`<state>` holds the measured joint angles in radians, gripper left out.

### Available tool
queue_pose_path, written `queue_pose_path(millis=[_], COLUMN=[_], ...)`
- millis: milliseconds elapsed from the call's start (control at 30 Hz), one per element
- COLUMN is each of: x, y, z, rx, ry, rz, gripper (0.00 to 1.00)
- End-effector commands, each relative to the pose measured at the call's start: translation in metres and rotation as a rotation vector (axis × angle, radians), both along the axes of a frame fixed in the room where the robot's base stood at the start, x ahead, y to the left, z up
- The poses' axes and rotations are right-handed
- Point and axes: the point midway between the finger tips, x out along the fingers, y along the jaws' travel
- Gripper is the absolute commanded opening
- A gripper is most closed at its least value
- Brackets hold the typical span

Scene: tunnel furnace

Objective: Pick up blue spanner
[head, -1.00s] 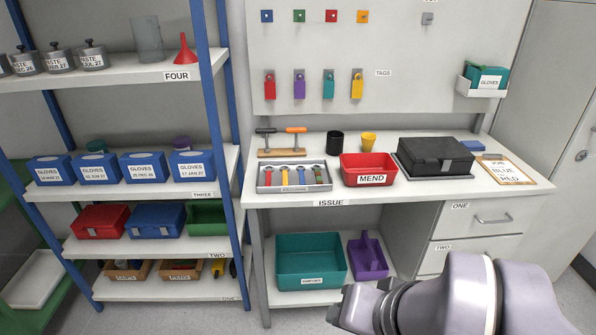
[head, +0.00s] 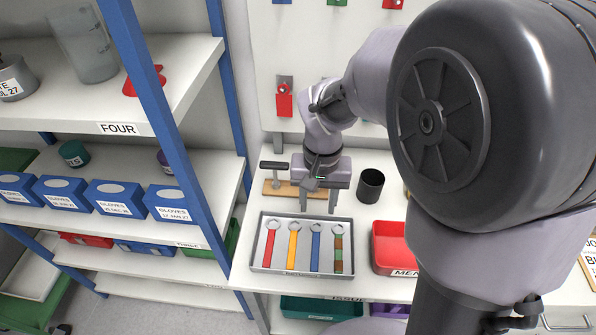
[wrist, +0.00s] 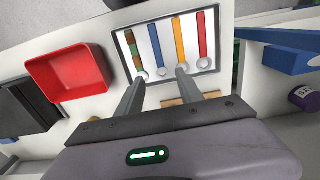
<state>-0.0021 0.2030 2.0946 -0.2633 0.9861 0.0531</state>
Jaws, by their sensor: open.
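The blue spanner (head: 315,249) lies in a shallow grey tray (head: 258,269) on the bench, its ring end toward the back. It lies between a yellow spanner (head: 293,249) and a brown-and-green spanner (head: 338,254); a red spanner (head: 269,249) is at the far left. My gripper (head: 318,207) is open and empty, pointing down above the back of the tray. In the wrist view the blue spanner (wrist: 156,43) shows just beyond and between the fingertips (wrist: 161,77), apart from them.
A red MEND bin (head: 388,250) and a black cup (head: 371,186) stand right of the tray. A wooden stand with a dark-handled tool (head: 274,175) is behind it. A blue shelf post (head: 170,140) rises to the left.

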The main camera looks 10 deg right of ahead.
Motion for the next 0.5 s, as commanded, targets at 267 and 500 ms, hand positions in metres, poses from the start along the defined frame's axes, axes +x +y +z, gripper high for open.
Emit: queue_pose_path(millis=[267, 500], x=[-0.002, -0.002], y=[0.000, -0.001], z=[-0.089, -0.113], rx=[0.000, 0.000], ry=[0.003, 0.001], rz=[-0.001, -0.001], gripper=[0.44, 0.44])
